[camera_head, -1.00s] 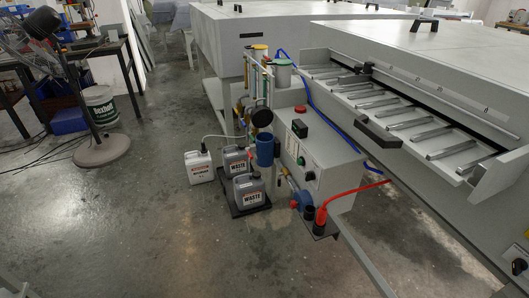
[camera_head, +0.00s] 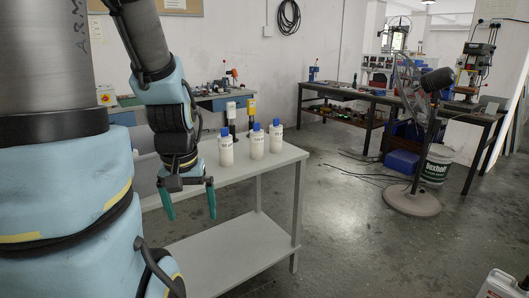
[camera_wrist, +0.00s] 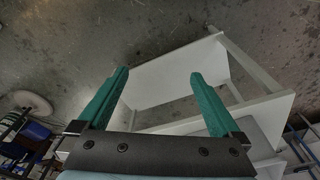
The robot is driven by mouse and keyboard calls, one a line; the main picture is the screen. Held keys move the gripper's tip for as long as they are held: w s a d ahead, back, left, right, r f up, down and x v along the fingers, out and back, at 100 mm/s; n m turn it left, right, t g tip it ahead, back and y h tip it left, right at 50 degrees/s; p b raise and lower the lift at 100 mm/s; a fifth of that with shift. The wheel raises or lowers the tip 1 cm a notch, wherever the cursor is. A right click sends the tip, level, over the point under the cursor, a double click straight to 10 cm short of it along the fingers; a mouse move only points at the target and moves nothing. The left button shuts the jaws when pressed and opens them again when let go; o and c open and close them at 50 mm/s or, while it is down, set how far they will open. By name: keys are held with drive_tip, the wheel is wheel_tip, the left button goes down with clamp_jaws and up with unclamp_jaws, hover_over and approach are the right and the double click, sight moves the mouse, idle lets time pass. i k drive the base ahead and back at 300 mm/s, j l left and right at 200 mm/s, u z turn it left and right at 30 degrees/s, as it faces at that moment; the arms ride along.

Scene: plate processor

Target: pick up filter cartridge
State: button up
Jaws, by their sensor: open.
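I cannot make out a filter cartridge in either current view. My gripper (camera_head: 190,207) is open and empty, with two green fingers pointing down in front of the light grey table's left part. In the wrist view the gripper (camera_wrist: 159,74) has its fingers wide apart, with nothing between them but the table and floor beyond.
The grey table (camera_head: 272,163) holds three white bottles with blue caps (camera_head: 257,145) and has a lower shelf (camera_head: 230,255).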

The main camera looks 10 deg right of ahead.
sight(225, 140)
drive_tip(key=i+l, duration=0.15)
drive_tip(key=l, duration=0.2)
drive_tip(key=i+l, duration=0.35)
drive_tip(key=l, duration=0.3)
drive_tip(key=i+l, duration=0.2)
drive_tip(key=l+u, duration=0.1)
drive_tip(key=u, duration=0.3)
drive_tip(key=l+u, duration=0.15)
drive_tip(key=u, duration=0.3)
drive_tip(key=l+u, duration=0.2)
drive_tip(key=u, duration=0.2)
drive_tip(key=l+u, duration=0.15)
drive_tip(key=u, duration=0.3)
drive_tip(key=i, duration=0.05)
